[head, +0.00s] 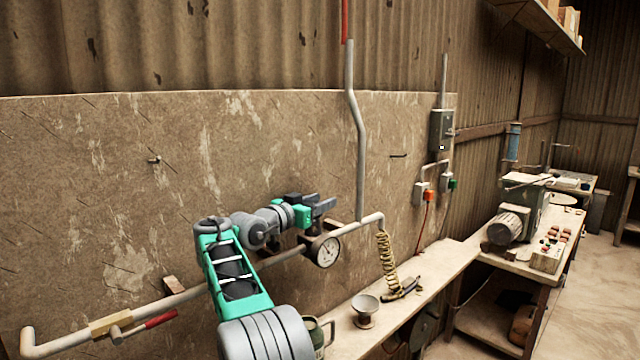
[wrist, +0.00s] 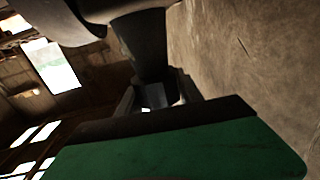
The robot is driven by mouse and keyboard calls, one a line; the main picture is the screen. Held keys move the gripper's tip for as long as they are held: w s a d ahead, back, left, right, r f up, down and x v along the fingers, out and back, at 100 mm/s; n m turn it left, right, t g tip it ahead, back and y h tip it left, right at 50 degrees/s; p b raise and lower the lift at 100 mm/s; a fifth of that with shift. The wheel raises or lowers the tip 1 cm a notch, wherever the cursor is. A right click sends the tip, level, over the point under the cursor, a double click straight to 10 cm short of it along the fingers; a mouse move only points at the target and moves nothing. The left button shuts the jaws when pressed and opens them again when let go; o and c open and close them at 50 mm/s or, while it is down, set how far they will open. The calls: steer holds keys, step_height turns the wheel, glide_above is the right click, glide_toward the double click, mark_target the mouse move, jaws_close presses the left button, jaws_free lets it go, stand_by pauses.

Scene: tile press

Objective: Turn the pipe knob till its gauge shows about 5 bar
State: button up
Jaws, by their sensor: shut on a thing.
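The pressure gauge (head: 325,250), a round white dial with a dark rim, sits on the grey pipe (head: 178,301) along the wall. Its needle shows only as a thin dark line, and the scale is too small to read. My gripper (head: 324,207) is just above the gauge, at the pipe, with its jaws shut on the pipe knob. The knob is mostly hidden by the fingers and cannot be made out clearly in the head view. In the wrist view my gripper (wrist: 155,95) shows its dark fingers around a small, shadowed part.
A red-handled lever (head: 160,319) is on the pipe at lower left. A coiled yellow hose (head: 388,258) hangs at the pipe's right end. A vertical pipe (head: 360,150) rises behind, and the wall is close.

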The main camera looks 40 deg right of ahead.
steer(key=shift+s+r+m+g+p, duration=0.1)
steer(key=shift+m+g+p, duration=0.6)
steer(key=shift+g+p, duration=0.5)
steer(key=shift+s, duration=0.1)
steer(key=o, duration=1.4)
steer(key=shift+d, duration=0.1)
